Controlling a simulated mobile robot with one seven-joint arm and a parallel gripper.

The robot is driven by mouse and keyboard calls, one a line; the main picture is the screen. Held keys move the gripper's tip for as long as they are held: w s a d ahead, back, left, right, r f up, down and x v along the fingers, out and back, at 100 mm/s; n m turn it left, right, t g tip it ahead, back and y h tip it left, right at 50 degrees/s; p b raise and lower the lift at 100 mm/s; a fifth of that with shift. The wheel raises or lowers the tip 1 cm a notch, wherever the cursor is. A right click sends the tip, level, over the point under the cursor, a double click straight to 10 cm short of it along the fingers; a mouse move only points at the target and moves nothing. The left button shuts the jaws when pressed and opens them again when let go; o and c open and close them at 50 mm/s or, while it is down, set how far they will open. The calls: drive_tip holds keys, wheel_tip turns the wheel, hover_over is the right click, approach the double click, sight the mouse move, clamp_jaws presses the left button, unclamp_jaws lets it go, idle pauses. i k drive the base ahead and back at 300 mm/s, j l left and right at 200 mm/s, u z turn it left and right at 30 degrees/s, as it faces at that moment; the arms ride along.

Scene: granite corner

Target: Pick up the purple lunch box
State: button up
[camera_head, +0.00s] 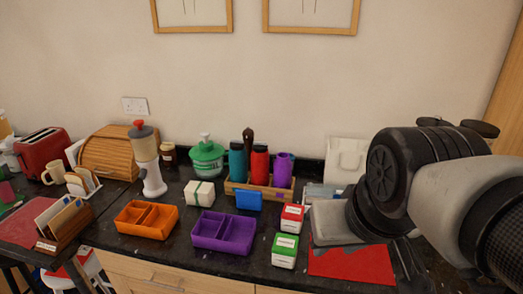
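The purple lunch box (222,245) is an open, shallow tray with divided compartments. It sits near the front edge of the dark granite counter, in the middle of the head view, and looks empty. An orange box (132,231) of the same kind lies to its left. My arm fills the right side of the view, over the right part of the counter and well to the right of the purple lunch box. My gripper's fingers cannot be made out, so I cannot tell whether it is open or shut.
A green-labelled box (285,251) and a red-labelled box (292,217) stand just right of the purple box. A blue box (248,200) and a wooden rack of bottles (272,194) are behind it. A white block (199,193) stands behind left. A red mat (350,263) lies at right.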

sight(230, 234)
drive_tip(key=j+z, duration=0.5)
drive_tip(key=j, duration=0.3)
drive_tip(key=j+z, duration=0.5)
drive_tip(key=j, duration=0.3)
drive_tip(key=k, duration=0.05)
